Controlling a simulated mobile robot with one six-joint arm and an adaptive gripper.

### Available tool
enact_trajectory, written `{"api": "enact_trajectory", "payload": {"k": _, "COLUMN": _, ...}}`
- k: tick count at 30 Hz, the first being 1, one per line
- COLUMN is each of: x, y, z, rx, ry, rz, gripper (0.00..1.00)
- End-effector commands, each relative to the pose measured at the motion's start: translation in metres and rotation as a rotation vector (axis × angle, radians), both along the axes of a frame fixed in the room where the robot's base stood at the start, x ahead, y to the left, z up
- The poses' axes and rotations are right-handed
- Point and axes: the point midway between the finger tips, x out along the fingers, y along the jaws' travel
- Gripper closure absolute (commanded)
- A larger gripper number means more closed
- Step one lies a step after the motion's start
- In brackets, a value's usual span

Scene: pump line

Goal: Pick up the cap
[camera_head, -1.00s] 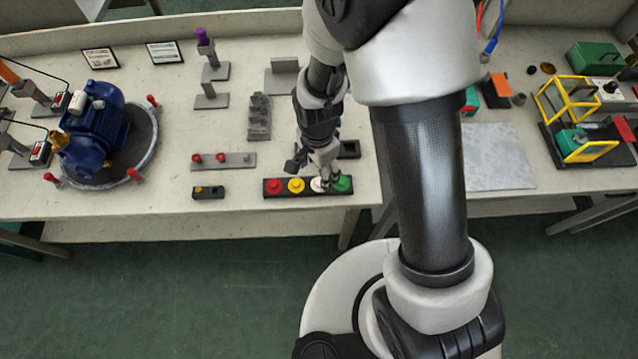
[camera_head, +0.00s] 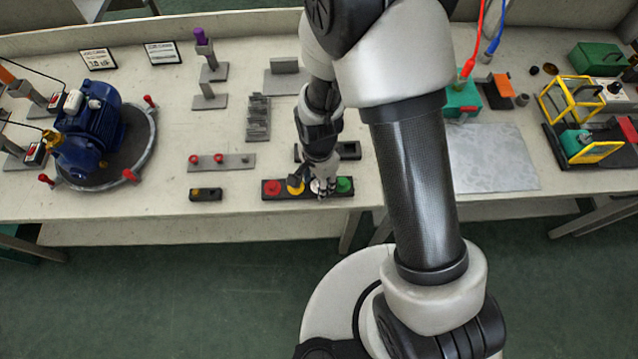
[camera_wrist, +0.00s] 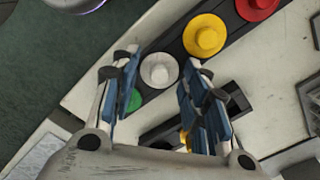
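A black strip (camera_head: 307,195) near the bench's front edge holds a red cap (camera_head: 272,187), a yellow cap (camera_head: 294,188), a white cap (camera_wrist: 159,70) and a green cap (camera_head: 345,184) in a row. The red cap (camera_wrist: 257,8), yellow cap (camera_wrist: 204,34) and part of the green cap (camera_wrist: 135,100) show in the wrist view. My gripper (camera_wrist: 161,66) is open, with its blue-padded fingers apart. The white cap appears between the fingertips in that view; whether they touch it I cannot tell. In the head view my gripper (camera_head: 321,184) is over the white cap and partly hides it.
A dark slotted block (camera_head: 348,150) lies just behind the strip. A grey bar with red knobs (camera_head: 235,161) and a small dark block (camera_head: 206,194) are to the left. A grey plate (camera_head: 490,160) lies to the right. The blue pump (camera_head: 90,130) stands far left.

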Motion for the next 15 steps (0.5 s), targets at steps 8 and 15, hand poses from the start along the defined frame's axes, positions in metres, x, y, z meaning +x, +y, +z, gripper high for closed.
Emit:
{"api": "enact_trajectory", "payload": {"k": 8, "x": -0.0002, "y": 0.0000, "z": -0.0002, "rx": 0.000, "ry": 0.000, "rz": 0.000, "gripper": 0.80}}
{"api": "enact_trajectory", "payload": {"k": 15, "x": -0.0005, "y": -0.0001, "z": -0.0006, "rx": -0.001, "ry": 0.001, "rz": 0.000, "gripper": 0.93}}
